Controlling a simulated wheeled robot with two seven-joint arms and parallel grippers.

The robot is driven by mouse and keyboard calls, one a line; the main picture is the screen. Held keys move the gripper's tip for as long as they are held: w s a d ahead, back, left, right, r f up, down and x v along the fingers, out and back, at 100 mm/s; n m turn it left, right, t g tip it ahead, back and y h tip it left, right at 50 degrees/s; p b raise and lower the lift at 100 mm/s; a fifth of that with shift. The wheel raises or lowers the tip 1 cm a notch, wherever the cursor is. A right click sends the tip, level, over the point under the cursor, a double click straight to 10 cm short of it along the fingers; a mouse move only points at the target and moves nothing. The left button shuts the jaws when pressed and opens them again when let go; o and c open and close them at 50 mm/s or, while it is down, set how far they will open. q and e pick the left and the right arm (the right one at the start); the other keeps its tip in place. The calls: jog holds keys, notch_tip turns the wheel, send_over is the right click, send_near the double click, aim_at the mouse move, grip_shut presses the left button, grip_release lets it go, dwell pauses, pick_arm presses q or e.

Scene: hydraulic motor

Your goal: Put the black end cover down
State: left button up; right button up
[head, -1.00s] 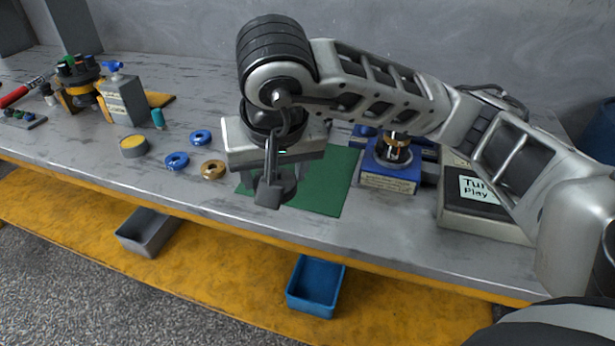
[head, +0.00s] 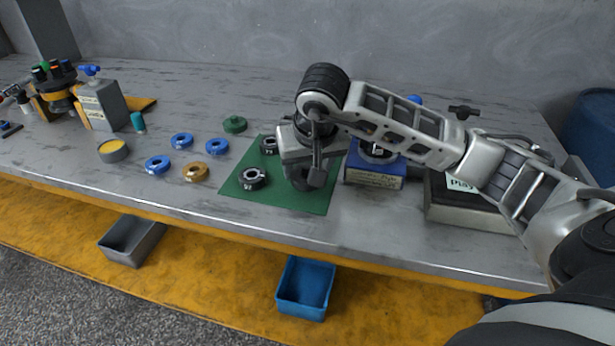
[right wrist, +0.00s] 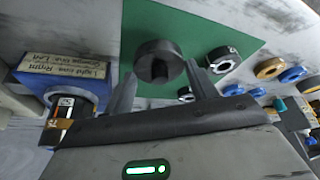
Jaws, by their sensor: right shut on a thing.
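The black end cover (right wrist: 158,52) is a dark round piece with a central stub, between the fingers of my right gripper (right wrist: 160,80) in the right wrist view. In the head view my right gripper (head: 303,180) points down over the right part of the green mat (head: 305,206), mostly hiding the cover. I cannot tell whether the cover touches the mat. Two black rings with pale markings lie on the mat to the left, one near the front (head: 253,179) and one farther back (head: 270,145). My left gripper is out of view.
Blue rings (head: 158,165), a brass ring (head: 196,172) and a green cap (head: 235,124) lie left of the mat. A blue fixture (head: 375,180) stands close on the right, beside a grey box (head: 470,210). Grey (head: 130,242) and blue (head: 304,290) bins stand below the table's front edge.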

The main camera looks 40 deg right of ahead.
notch_tip(320, 180, down, 3)
jog(key=shift+r, duration=0.1)
jog(key=shift+f, duration=0.25)
jog(key=o, duration=1.2)
